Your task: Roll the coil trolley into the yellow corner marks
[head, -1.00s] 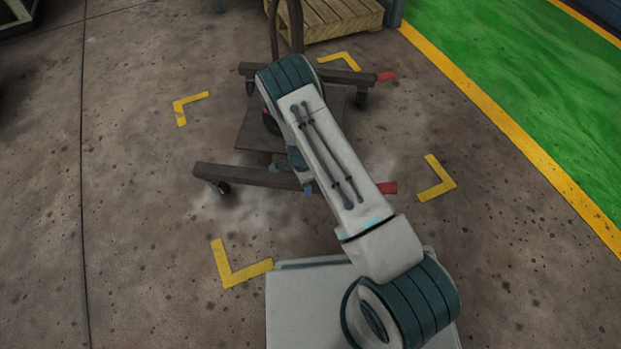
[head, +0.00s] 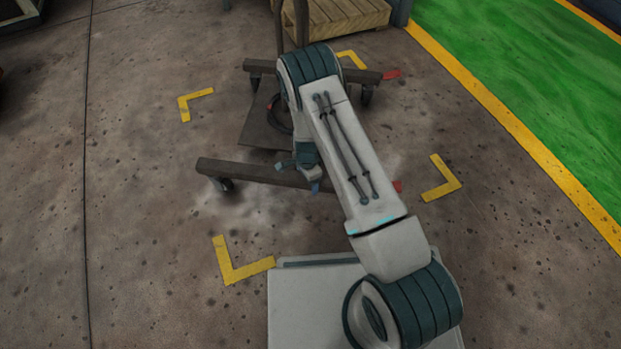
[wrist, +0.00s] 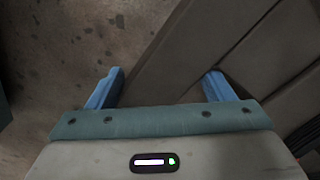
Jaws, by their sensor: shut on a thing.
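The coil trolley (head: 265,171) is a dark frame with two long beams, casters, red beam ends and tall uprights. Its near beam lies between the yellow corner marks, the near-left one (head: 232,268), right one (head: 440,180), far-left one (head: 190,103) and far one (head: 352,58). My gripper (head: 300,180) is at the near beam, partly hidden by my arm. In the wrist view, the blue fingers (wrist: 160,88) stand either side of a dark trolley part (wrist: 165,75).
A wooden pallet (head: 345,14) stands behind the trolley. A yellow floor line (head: 510,120) borders a green area (head: 520,80) at right. The concrete floor at left is clear, with a dark thing at the far-left corner.

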